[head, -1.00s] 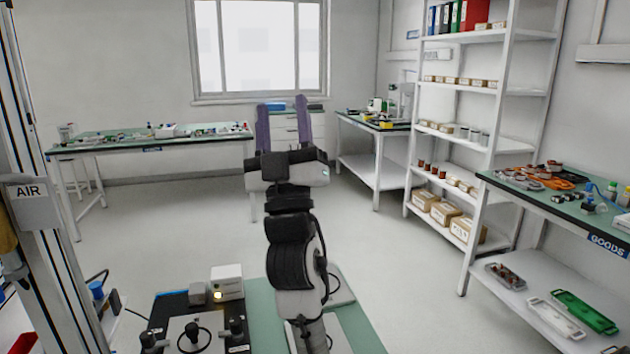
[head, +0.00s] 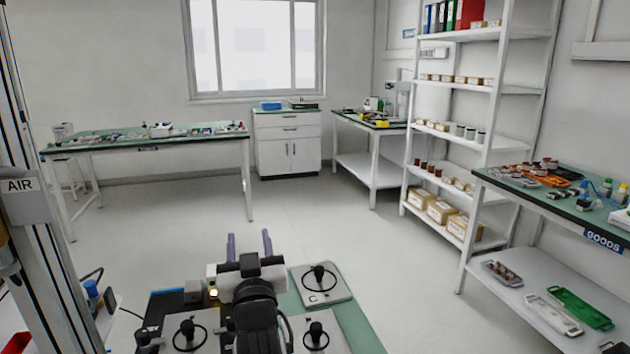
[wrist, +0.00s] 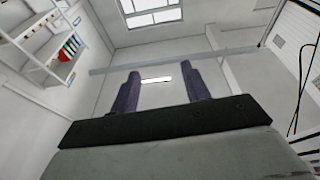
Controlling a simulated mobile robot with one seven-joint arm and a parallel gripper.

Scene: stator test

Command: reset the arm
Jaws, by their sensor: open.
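My gripper (head: 249,245) is low in the head view, above the far part of the bench (head: 356,325) in front of me. Its two purple fingers stand apart with nothing between them. In the wrist view the fingers (wrist: 157,88) are also apart and empty, with the ceiling, a window and a wall beyond. My arm folds back towards me below the gripper and hides part of the bench.
The bench holds plates with black knobs (head: 319,277) close around my arm. A column with an AIR box (head: 22,200) stands at left. A white shelf rack (head: 470,130) and a goods table (head: 560,205) stand at right. The floor beyond is clear.

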